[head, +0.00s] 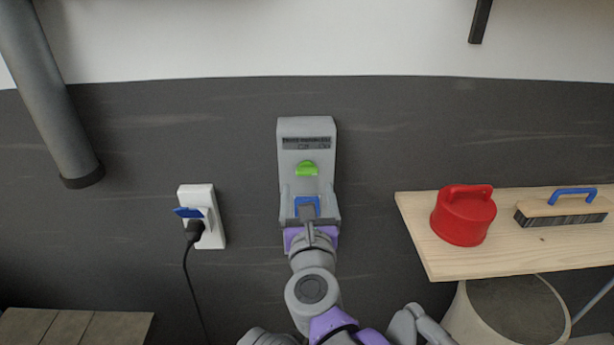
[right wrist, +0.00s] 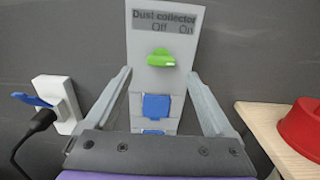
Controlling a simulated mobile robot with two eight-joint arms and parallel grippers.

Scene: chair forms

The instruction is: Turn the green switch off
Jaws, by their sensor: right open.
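The green switch (head: 307,168) is a knob on a grey dust collector panel (head: 292,158) on the dark wall. It also shows in the right wrist view (right wrist: 160,60), below the printed words "Off" on the left and "On" on the right. Its pale-marked end points to the right, toward the "On" side. My right gripper (head: 308,190) is in front of the panel's lower part. In the right wrist view its open fingers (right wrist: 158,73) stand either side of the panel, with the switch between and just beyond the tips, apparently untouched. My left gripper is not in view.
A blue part (right wrist: 156,106) sits on the panel below the switch. A white socket (head: 212,230) with a black plug and cable is left of it. A wooden shelf (head: 440,256) at right holds a red lidded object (head: 462,222) and a brush (head: 560,208).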

